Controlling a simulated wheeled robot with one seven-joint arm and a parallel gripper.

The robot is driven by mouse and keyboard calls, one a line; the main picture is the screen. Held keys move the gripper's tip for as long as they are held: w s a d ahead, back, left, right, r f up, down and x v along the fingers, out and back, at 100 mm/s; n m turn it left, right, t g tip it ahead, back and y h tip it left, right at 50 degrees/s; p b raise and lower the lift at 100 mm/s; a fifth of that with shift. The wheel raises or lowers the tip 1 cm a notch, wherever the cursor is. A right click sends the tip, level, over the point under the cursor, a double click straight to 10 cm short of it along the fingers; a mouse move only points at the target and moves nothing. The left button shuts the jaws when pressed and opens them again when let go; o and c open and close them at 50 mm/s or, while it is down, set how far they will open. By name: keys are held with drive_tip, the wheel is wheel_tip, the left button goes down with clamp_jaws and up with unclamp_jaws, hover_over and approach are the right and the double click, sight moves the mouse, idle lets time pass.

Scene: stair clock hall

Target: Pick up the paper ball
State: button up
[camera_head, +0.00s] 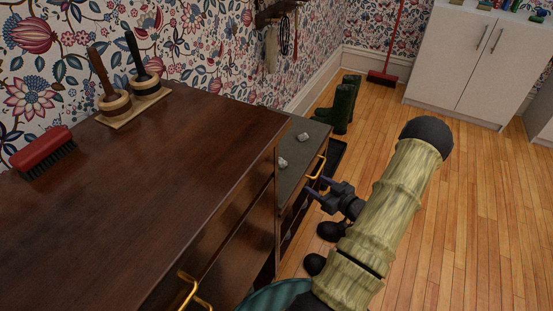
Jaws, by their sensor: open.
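Two small crumpled pale grey-white balls lie on a dark grey surface beside the wooden dresser's right end. One paper ball (303,137) is farther back, and the other ball (283,163) is nearer the dresser. I cannot tell any difference in material between them. My gripper (318,187) is open and empty. It is to the right of and in front of the grey surface, near a gold handle (319,167), and apart from both balls. Its fingers point left toward the dresser.
Green boots (344,105), a red broom (384,76) and a white cabinet (478,60) stand behind. Wooden floor (480,200) is clear at right.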

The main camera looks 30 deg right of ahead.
idle(0.3)
drive_tip(key=b, duration=0.3)
approach(285, 166)
drive_tip(key=x, duration=0.4)
drive_tip(key=shift+w+d+f, duration=0.1)
drive_tip(key=shift+w+f, duration=0.1)
drive_tip(key=shift+w, duration=0.45)
drive_tip(key=shift+w+a+f+b, duration=0.1)
drive_tip(key=shift+w+a+b, duration=0.2)
drive_tip(key=shift+b, duration=0.2)
drive_tip(key=b+x, duration=0.1)
drive_tip(key=x, duration=0.2)
drive_tip(key=shift+w, duration=0.3)
drive_tip(key=shift+w+b, duration=0.3)
drive_tip(key=shift+w, duration=0.1)
